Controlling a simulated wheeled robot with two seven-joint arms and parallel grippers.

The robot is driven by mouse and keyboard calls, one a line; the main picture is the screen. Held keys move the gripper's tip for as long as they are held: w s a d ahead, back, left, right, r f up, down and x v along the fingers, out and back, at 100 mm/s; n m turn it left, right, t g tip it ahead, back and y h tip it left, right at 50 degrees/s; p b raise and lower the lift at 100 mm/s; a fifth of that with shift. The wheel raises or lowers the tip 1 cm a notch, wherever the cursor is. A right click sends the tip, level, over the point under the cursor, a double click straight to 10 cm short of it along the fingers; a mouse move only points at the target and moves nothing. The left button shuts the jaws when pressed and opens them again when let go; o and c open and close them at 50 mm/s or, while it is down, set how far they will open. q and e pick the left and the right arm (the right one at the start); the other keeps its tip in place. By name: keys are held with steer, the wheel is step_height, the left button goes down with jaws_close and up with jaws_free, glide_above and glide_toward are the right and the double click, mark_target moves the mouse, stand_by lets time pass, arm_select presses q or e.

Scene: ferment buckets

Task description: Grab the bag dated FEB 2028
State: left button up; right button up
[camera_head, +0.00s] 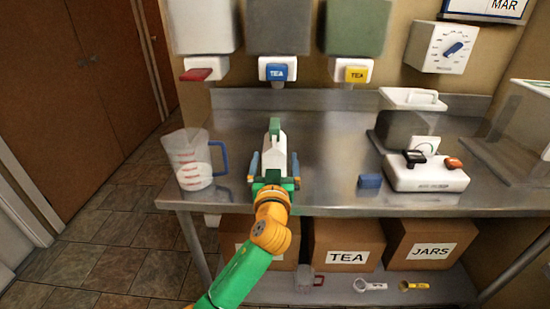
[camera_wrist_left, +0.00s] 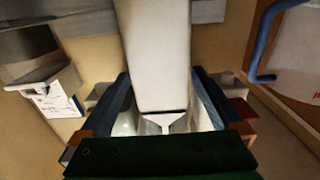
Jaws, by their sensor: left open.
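My left gripper (camera_head: 274,162) is over the steel counter, with its two blue fingers spread apart. A white piece with a green top (camera_head: 273,140) stands between and beyond the fingers. In the left wrist view a white block (camera_wrist_left: 153,50) fills the gap between the dark blue fingers; I cannot tell whether it is a bag or touches them. No text shows on it. No bag dated FEB 2028 can be made out in either view. My right gripper is not in view.
A measuring jug (camera_head: 193,165) stands left on the counter (camera_head: 325,150). A white device (camera_head: 427,176) and a small blue block (camera_head: 369,181) are at right. Dispensers with a blue tap (camera_head: 277,70) and yellow tap hang above. Cardboard boxes (camera_head: 347,235) sit on the lower shelf.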

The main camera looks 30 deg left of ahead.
arm_select(q)
steer(key=x, duration=0.3)
steer(key=shift+w+a+f, duration=0.1)
steer(key=shift+a+f, duration=0.1)
steer(key=shift+d, duration=0.15)
steer(key=c, duration=0.5)
jaws_close()
steer(key=shift+r, duration=0.1)
steer(key=shift+r, duration=0.1)
